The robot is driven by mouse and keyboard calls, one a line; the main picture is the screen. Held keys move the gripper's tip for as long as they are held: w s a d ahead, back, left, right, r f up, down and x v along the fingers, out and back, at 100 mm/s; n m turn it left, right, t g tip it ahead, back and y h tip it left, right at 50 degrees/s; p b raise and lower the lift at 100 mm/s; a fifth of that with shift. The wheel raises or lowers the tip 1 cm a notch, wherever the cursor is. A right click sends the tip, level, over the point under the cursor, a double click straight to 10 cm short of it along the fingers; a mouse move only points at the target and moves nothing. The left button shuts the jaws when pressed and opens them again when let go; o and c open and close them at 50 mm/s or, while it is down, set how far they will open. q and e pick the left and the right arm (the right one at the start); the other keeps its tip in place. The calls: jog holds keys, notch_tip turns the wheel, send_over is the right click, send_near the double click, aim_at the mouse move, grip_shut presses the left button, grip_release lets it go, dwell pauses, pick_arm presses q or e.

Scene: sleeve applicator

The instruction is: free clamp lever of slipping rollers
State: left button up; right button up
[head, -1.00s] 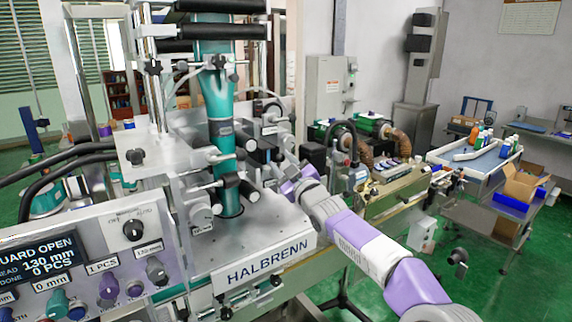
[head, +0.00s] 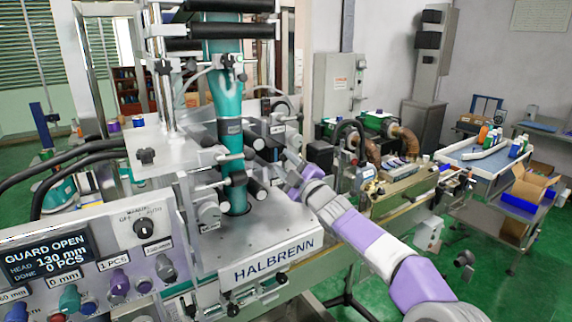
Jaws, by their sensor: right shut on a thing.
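The black slipping rollers (head: 256,189) sit on the sleeve machine around the lower end of a teal sleeve (head: 234,165). The sleeve runs down from the upper rollers to the steel deck. My right arm comes in from the lower right, and my right gripper (head: 284,174) is beside the rollers on their right. It is shut on what appears to be the clamp lever. The lever and the fingertips are largely hidden among the dark parts there, so the lever's angle cannot be told. My left gripper is not in view.
The control panel (head: 95,262) at the lower left reads GUARD OPEN, 130 mm, 0 PCS. Black hoses (head: 75,160) curve in at left. A conveyor (head: 395,190) runs behind my arm. A trolley (head: 480,160) and a cardboard box (head: 537,185) stand at right. Green floor is clear between.

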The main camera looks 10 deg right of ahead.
jog(key=shift+w+d+f, duration=0.2)
jog(key=shift+f, duration=0.45)
jog(key=o, duration=1.1)
jog(key=shift+r, duration=0.3)
jog(key=shift+s+d, duration=0.1)
jog(key=shift+s, duration=0.4)
jog(key=shift+b+v, duration=0.8)
jog(key=shift+v, duration=2.55)
